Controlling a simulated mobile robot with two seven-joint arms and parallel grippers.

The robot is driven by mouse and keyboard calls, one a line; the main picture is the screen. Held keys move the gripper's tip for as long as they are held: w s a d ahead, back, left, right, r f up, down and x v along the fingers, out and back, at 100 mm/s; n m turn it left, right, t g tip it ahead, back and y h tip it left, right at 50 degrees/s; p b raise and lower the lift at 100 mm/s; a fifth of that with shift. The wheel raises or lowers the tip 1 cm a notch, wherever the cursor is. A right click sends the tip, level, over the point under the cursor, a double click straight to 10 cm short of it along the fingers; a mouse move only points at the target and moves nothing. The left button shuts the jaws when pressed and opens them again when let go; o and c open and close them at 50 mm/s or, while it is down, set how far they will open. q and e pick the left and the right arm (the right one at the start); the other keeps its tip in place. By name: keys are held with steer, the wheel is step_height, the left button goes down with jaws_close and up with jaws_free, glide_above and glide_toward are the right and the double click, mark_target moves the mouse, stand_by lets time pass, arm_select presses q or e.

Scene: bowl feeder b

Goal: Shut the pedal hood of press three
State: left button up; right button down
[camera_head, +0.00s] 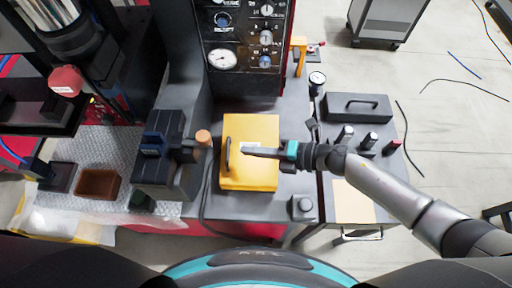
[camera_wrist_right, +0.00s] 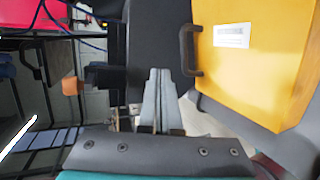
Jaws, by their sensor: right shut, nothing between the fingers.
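A yellow box-shaped cover (camera_head: 262,128), which looks like the pedal hood, sits on the dark bench in the middle of the head view. It has a black bar handle (camera_head: 228,153) on its left side and a white label. The cover (camera_wrist_right: 262,75) and its handle (camera_wrist_right: 189,50) fill the right of the right wrist view. I cannot tell how far the hood is open. My right gripper (camera_head: 247,152) reaches over the cover from the right, with its shut, empty fingers pointing at the handle. In the wrist view the fingertips (camera_wrist_right: 159,72) are just left of the handle. My left gripper is out of view.
A dark block with an orange knob (camera_head: 203,137) stands left of the cover. A gauge panel (camera_head: 246,45) rises behind it. A black case (camera_head: 356,107) and several small cylinders stand at the right. A small grey block (camera_head: 302,208) sits in front.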

steer(key=b, duration=0.2)
glide_above(231, 170)
steer(key=d, duration=0.2)
step_height(231, 170, down, 3)
steer(key=shift+r, duration=0.15)
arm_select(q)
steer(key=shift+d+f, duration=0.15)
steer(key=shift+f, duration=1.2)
arm_select(e)
steer(key=shift+a+f, duration=0.85)
steer(key=shift+a, duration=0.15)
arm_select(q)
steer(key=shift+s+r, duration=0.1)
